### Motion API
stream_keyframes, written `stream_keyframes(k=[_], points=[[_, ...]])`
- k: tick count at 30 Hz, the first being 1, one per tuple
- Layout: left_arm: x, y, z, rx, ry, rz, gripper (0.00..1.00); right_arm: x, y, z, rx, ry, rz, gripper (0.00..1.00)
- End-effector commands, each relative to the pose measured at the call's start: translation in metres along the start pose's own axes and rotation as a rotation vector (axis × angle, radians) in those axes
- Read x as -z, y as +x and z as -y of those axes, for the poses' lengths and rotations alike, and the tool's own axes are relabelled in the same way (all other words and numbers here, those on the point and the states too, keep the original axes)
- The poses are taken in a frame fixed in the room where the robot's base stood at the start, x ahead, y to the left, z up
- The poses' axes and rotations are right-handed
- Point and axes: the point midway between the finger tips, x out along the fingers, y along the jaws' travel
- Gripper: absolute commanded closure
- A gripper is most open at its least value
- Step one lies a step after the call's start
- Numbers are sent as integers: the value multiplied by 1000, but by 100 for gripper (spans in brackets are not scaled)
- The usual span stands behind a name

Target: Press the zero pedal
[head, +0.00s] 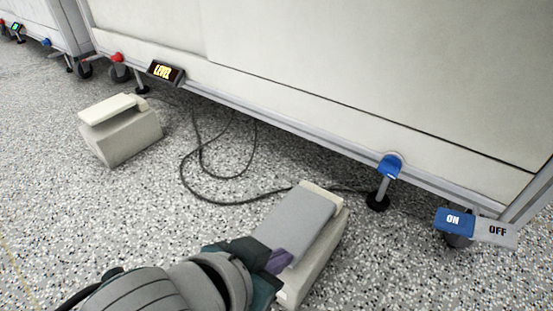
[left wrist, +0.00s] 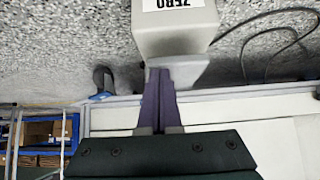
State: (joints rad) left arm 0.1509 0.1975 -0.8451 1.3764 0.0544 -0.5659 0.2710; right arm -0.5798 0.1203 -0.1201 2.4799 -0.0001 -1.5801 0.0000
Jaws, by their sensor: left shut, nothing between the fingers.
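The zero pedal (head: 303,222) is a cream box with a grey sloping plate, on the speckled floor at the lower middle of the head view. In the left wrist view the pedal (left wrist: 172,35) shows upside down at the top, with a "ZERO" label (left wrist: 172,3) on it. My left gripper (head: 281,261) is shut and empty, its purple fingers at the near end of the grey plate. In the left wrist view the fingertips (left wrist: 158,76) overlap the plate's edge; I cannot tell whether they press on it. My right gripper is out of view.
A second cream pedal (head: 128,138) stands at the left, its label hidden. Dark cables (head: 215,173) run on the floor. The white cabinet (head: 400,75) stands behind, with a lit "LEVEL" sign (head: 163,71), a blue lever (head: 390,166) and an ON/OFF rocker (head: 474,225).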

Motion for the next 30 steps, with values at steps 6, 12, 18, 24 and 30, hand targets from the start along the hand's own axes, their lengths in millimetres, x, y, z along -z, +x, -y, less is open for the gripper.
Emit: stream_keyframes(k=[6,12,18,24,30], points=[[-26,18,0,1,-3,4,100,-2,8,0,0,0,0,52],[-25,17,0,0,0,1,100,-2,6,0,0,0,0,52],[-22,14,0,0,-1,2,100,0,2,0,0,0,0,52],[-16,7,0,0,-1,3,100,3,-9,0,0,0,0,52],[-13,5,0,0,-1,2,100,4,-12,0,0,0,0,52]])
